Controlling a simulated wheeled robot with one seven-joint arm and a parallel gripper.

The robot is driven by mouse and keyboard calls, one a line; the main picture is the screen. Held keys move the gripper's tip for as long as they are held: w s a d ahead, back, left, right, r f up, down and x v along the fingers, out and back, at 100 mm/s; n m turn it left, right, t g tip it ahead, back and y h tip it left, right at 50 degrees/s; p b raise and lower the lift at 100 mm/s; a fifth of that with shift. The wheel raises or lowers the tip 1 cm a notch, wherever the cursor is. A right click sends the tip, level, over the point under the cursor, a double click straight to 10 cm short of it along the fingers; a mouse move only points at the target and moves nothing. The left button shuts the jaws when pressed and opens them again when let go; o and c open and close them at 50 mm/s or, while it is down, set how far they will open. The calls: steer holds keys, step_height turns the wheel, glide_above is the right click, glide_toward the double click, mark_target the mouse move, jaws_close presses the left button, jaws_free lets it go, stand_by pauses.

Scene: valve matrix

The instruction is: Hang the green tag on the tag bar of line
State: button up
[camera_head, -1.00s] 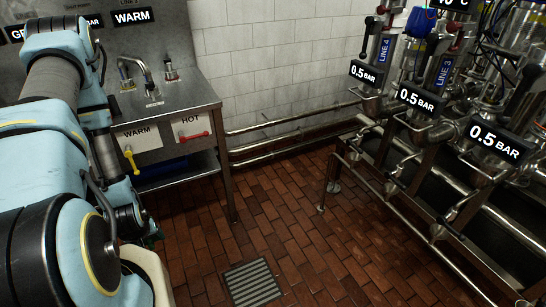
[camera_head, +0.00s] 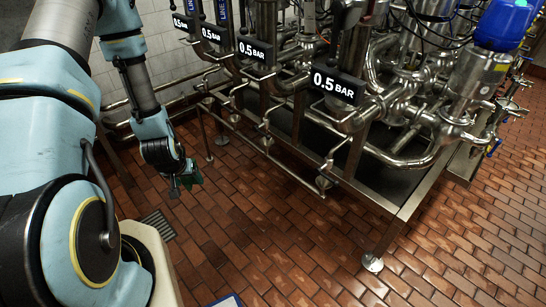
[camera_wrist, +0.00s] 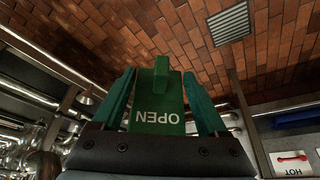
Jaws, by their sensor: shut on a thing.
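My gripper (camera_head: 183,180) hangs over the brick floor at the left of the head view, pointing down. In the wrist view its two teal fingers (camera_wrist: 160,98) are shut on a green tag (camera_wrist: 157,116). The tag reads "OPEN", upside down in that view, and has a narrower raised part at its far end. In the head view the green tag (camera_head: 193,177) shows small at the fingertips. The pipe rack with its valve lines stands to the right of my gripper, apart from it. I cannot make out a tag bar clearly.
Black "0.5 BAR" signs (camera_head: 337,84) mark several lines on the steel pipe rack (camera_head: 408,208). Low pipes with small valves run along its front. A blue-capped valve (camera_head: 503,22) is at upper right.

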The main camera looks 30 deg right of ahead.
steer(key=s+d+r+m+g+h+b, duration=0.1)
steer(key=s+d+r+m, duration=0.25)
steer(key=s+d, duration=0.4)
steer(key=s+d+r+m+g+h+b, duration=0.1)
steer(key=s+d+r+m+b, duration=0.25)
steer(key=d, duration=0.75)
steer(key=s+d+r+m+g+h, duration=0.1)
steer(key=s+d+r+m, duration=0.2)
steer(key=s+d+r, duration=0.45)
steer(key=w+d+f, duration=0.3)
steer(key=w+d, duration=0.1)
steer(key=d, duration=0.5)
steer(key=shift+w+d, duration=0.15)
steer(key=shift+d, duration=0.2)
steer(key=o, duration=1.5)
steer(key=shift+o, duration=0.2)
